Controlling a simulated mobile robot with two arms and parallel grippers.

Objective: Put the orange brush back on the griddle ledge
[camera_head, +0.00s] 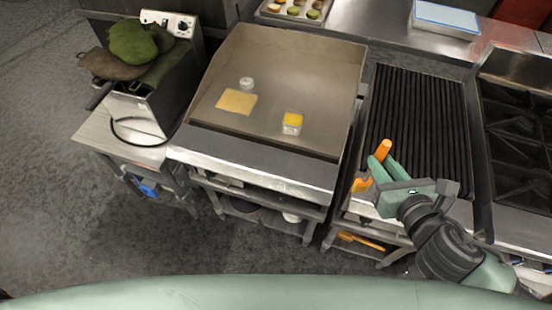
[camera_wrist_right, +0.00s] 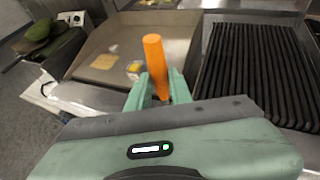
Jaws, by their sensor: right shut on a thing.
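The brush's orange handle also shows in the right wrist view (camera_wrist_right: 155,62), between the green fingers (camera_wrist_right: 157,92). An orange part of it shows below the fingers in the head view. The griddle (camera_head: 285,70) stands left of the gripper, with its steel front ledge (camera_head: 255,172) along the near edge. The gripper is apart from that ledge, to its right. My left gripper is not in view.
On the griddle are a yellow square (camera_head: 237,101), a small white round item (camera_head: 246,83) and a clear container with yellow content (camera_head: 292,122). The ribbed grill (camera_head: 418,115) is right of it. A fryer with green cloths (camera_head: 135,45) stands left. Another orange-handled tool (camera_head: 362,241) lies on a lower shelf.

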